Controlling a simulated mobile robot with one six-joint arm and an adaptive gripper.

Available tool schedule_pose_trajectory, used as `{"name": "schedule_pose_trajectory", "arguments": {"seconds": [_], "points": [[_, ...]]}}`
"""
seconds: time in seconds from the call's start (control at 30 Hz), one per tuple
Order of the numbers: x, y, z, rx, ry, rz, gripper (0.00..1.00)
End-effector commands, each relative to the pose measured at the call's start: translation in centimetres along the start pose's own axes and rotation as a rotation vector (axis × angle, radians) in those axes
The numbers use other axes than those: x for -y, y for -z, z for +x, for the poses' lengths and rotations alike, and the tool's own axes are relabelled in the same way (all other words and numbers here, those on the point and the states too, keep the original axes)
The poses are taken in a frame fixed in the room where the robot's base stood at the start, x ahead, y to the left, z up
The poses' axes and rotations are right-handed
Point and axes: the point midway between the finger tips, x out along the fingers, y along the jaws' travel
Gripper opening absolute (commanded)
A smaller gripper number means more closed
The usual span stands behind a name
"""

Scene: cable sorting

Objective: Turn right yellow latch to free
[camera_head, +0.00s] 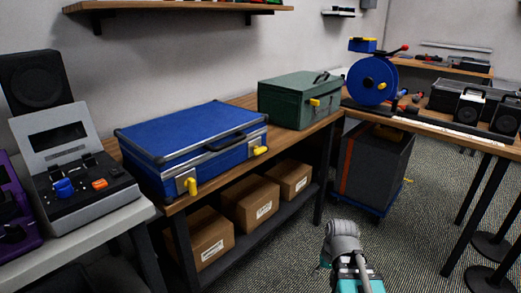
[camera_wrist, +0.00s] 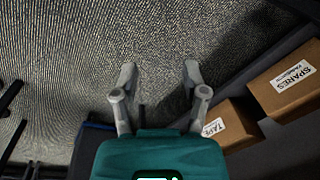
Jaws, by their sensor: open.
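A blue case (camera_head: 190,140) with dark edges and a black handle lies closed on the wooden workbench. Its right yellow latch (camera_head: 260,151) sits on the front face near the right corner. Its left yellow latch (camera_head: 191,186) is on a metal plate near the left corner. My gripper, on my arm at the bottom of the head view, is below and right of the case, apart from it. In the wrist view my gripper (camera_wrist: 158,75) is open and empty, its two fingers spread over the carpet. The case and latches are outside the wrist view.
A green box (camera_head: 298,102) with a yellow latch stands right of the case. Cardboard boxes (camera_head: 252,203) fill the shelf under the bench; they also show in the wrist view (camera_wrist: 285,85). A dark bin (camera_head: 375,170) stands under the right bench. The carpet between is clear.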

Motion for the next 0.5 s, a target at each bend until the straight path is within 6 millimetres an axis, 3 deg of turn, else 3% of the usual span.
{"name": "schedule_pose_trajectory", "arguments": {"seconds": [0.27, 0.5], "points": [[4.4, 4.7, -3.9, -0.035, 0.306, 0.034, 0.57], [8.3, 9.4, -9.1, -0.078, 0.626, 0.075, 0.57]]}}
